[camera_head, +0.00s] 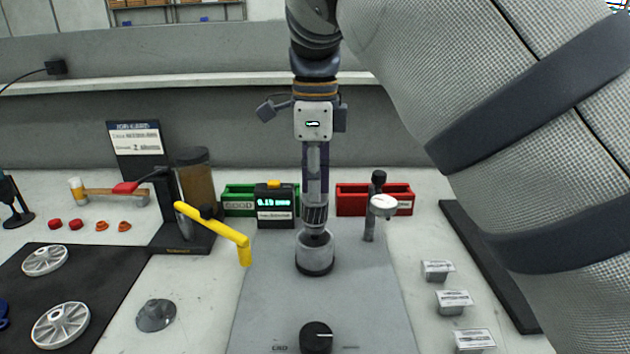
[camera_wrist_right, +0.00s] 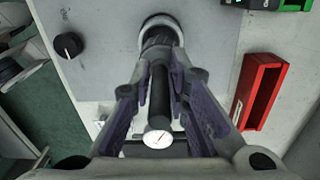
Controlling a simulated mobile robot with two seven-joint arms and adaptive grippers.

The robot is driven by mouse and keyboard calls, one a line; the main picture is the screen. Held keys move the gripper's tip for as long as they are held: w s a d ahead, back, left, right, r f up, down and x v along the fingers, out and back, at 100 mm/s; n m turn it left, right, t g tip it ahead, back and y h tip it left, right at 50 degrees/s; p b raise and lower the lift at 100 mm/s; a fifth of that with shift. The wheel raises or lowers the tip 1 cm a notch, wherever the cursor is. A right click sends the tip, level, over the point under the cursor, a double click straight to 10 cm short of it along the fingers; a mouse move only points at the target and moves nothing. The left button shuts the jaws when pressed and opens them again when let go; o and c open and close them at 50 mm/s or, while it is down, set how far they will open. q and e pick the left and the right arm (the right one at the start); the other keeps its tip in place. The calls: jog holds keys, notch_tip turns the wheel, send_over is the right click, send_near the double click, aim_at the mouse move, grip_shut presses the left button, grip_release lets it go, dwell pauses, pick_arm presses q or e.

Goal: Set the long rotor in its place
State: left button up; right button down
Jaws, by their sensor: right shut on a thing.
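The long rotor (camera_head: 315,214) is upright, with a dark ribbed lower part, and stands in line with the round metal housing (camera_head: 315,258) on the grey pump plate (camera_head: 270,300). My right gripper (camera_head: 315,180) points down and is shut on the rotor's upper part. In the right wrist view the rotor (camera_wrist_right: 159,92) lies between the fingers, and its ribbed end is at the mouth of the housing (camera_wrist_right: 148,24). How deep it sits inside is hidden. My left gripper is not in view.
A gauge on a post (camera_head: 383,205) stands close right of the housing. A yellow crank arm (camera_head: 212,228) is at the left. A black knob (camera_head: 316,337) is in front. A display (camera_head: 275,205), green bin (camera_head: 237,190) and red bin (camera_head: 350,198) stand behind.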

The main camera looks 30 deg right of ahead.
aim_at(315, 204)
jog(key=shift+f, duration=1.3)
dwell(1.4)
jog(key=shift+f, duration=0.35)
jog(key=shift+f, duration=0.35)
jog(key=shift+f, duration=0.15)
jog(key=c, duration=1.2)
grip_release()
jog(key=shift+r, duration=2.45)
